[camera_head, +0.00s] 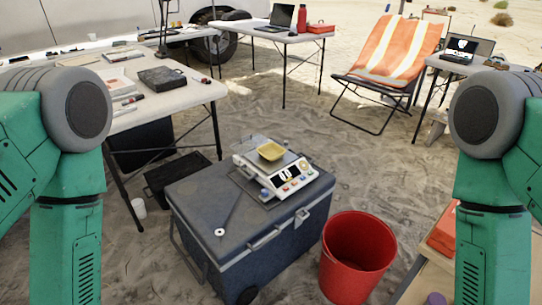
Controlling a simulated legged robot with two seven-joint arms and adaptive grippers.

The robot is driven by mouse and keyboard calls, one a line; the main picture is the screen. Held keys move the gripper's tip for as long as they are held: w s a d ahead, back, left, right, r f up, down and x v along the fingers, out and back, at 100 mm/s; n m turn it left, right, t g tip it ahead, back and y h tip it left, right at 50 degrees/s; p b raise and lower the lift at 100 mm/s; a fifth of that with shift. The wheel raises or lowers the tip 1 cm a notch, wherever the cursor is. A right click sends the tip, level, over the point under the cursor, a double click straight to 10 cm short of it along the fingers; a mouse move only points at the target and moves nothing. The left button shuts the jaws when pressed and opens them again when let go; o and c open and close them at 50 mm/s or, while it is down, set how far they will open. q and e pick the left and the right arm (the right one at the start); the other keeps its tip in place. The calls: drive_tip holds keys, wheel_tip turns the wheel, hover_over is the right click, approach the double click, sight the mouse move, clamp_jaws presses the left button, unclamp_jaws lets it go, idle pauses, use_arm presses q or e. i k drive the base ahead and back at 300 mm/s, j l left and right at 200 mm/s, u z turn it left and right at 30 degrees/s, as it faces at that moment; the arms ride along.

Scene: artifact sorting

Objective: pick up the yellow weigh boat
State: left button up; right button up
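The yellow weigh boat (271,151) sits on the pan of a white balance (290,176), which stands on top of a blue-grey cooler (190,206) in the middle of the view. The boat looks upright, and nothing covers it. My two green arms come in at the left and right edges of the view, well apart from the boat. Neither gripper shows; both are outside the picture.
A red bucket (356,254) stands right of the cooler. A cluttered table (185,98) is at the left. An orange striped chair (394,50) stands behind. Sand lies open beyond the cooler.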

sight(271, 151)
drive_tip(key=i+l+z, duration=0.1)
drive_tip(key=i+z, duration=0.6)
drive_tip(key=i+j+z, duration=0.2)
drive_tip(key=i+z, duration=0.15)
drive_tip(key=i, duration=0.15)
